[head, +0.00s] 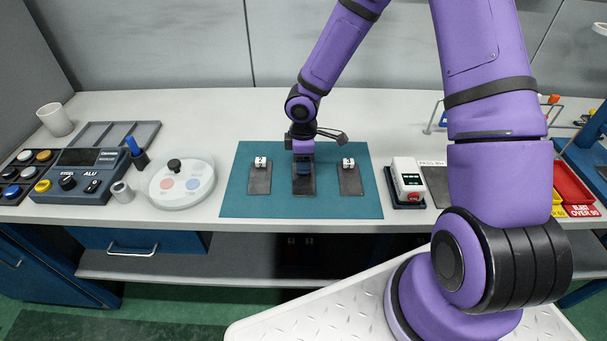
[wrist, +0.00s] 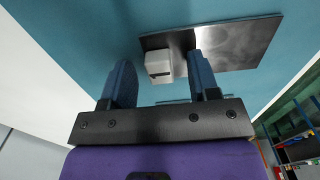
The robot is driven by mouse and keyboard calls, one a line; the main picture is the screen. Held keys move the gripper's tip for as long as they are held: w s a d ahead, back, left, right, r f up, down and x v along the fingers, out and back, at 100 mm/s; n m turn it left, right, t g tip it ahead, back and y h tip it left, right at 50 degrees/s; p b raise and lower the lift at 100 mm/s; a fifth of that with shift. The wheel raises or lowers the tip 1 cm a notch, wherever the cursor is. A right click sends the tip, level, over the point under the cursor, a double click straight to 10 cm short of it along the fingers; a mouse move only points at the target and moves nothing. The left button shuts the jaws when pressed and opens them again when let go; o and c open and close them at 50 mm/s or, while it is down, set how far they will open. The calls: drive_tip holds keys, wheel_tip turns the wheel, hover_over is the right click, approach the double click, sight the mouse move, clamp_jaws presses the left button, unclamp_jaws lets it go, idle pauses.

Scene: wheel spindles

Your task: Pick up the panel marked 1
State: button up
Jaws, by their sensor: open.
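Three dark flat panels, each with a small white block at its far end, lie on a teal mat (head: 232,204). The left panel (head: 259,182) has a block that seems to read 2. The right panel's (head: 350,182) mark is too small to read surely. My gripper (head: 303,160) is over the middle panel (head: 303,187) and hides its block and mark. In the wrist view my gripper (wrist: 160,62) is open, a blue finger on each side of a white block (wrist: 158,68) on a dark panel (wrist: 240,43). No number shows there, and contact cannot be told.
A white round dish (head: 183,196) and a control box (head: 82,172) stand to the left. A white device on a dark base (head: 409,180) stands right of the mat. A red tray (head: 572,184) is at the far right. The worktop behind the mat is mostly clear.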

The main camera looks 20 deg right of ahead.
clamp_jaws()
drive_tip(key=shift+r, duration=0.15)
